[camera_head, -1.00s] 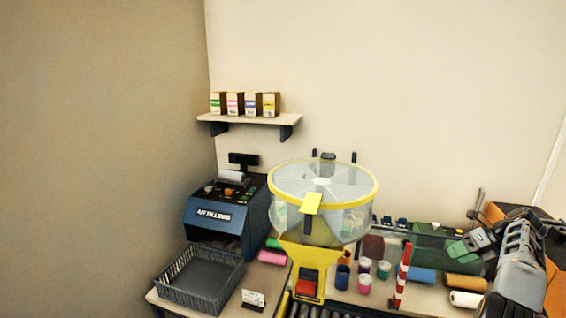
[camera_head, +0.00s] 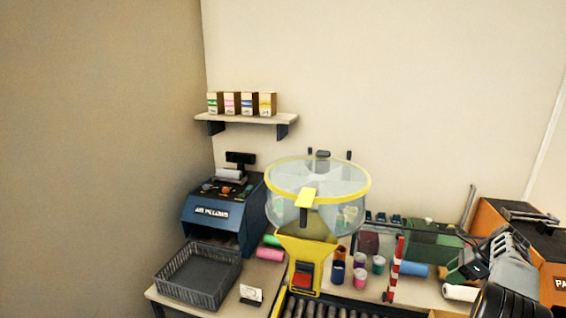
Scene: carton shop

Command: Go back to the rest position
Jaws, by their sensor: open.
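My gripper (camera_head: 462,266) is at the lower right, at the end of my grey arm that reaches in from the right edge. It is over the right part of the table, beside a white roll. Its jaws are small in the view, and I see nothing held between them.
A yellow dispenser with a clear round drum (camera_head: 318,195) stands mid-table by a roller conveyor (camera_head: 320,306). A blue air pillow machine (camera_head: 222,215) and an empty grey basket (camera_head: 198,278) are at left. Small jars (camera_head: 360,275) and a red-white post (camera_head: 395,270) stand between drum and gripper.

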